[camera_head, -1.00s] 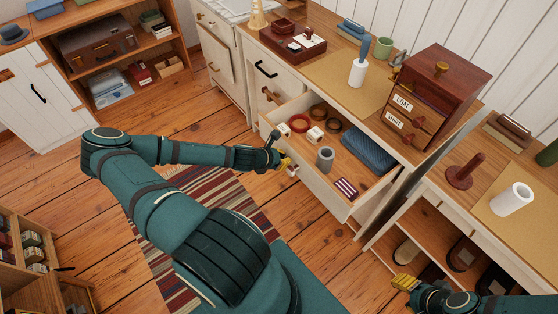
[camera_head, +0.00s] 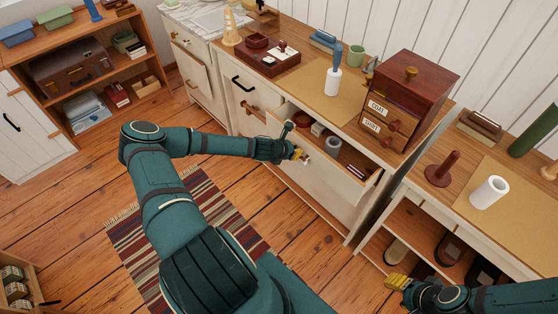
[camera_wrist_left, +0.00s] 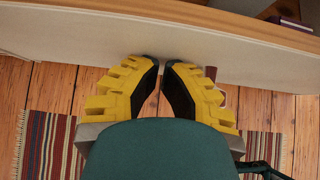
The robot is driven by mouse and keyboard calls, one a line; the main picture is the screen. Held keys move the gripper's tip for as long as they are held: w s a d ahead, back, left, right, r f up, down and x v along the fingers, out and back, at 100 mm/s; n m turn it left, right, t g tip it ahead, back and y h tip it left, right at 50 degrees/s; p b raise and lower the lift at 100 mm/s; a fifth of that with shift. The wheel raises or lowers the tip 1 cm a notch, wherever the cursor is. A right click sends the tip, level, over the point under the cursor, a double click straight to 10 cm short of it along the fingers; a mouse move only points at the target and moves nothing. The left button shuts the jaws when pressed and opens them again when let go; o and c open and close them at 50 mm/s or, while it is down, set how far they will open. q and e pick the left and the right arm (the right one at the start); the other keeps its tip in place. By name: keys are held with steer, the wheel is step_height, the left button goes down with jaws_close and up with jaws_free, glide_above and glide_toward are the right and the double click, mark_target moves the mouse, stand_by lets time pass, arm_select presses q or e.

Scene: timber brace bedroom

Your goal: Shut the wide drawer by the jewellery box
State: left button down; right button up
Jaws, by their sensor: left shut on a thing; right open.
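The wide drawer (camera_head: 328,190) stands partly open under the tan-topped counter, its pale front facing the floor. A grey cylinder (camera_head: 333,147), a striped block (camera_head: 357,170) and several small things show inside it. My left gripper (camera_head: 301,155) is at the drawer front, shut on its handle, which the fingers mostly hide. In the left wrist view the yellow fingers (camera_wrist_left: 161,67) meet the pale front, with a reddish-brown bit beside the right finger. A flat dark red box (camera_head: 268,60), perhaps the jewellery box, sits on the counter. My right gripper (camera_head: 396,282) is open and empty at lower right.
A red-brown cabinet with labelled little drawers (camera_head: 420,85), a white bottle (camera_head: 333,82) and a green cup (camera_head: 356,56) stand on the counter. A side table (camera_head: 462,135) is at right. A striped rug (camera_head: 190,225) lies on the open wooden floor.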

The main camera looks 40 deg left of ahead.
arm_select(q)
steer(key=w, duration=0.7)
steer(key=w+b, duration=0.1)
steer(key=w, duration=0.2)
steer(key=shift+w+d, duration=0.2)
steer(key=shift+d, duration=0.2)
steer(key=shift+w, duration=0.25)
arm_select(e)
steer(key=shift+s+f, duration=0.2)
steer(key=shift+f, duration=0.35)
arm_select(q)
steer(key=shift+w+r, duration=0.1)
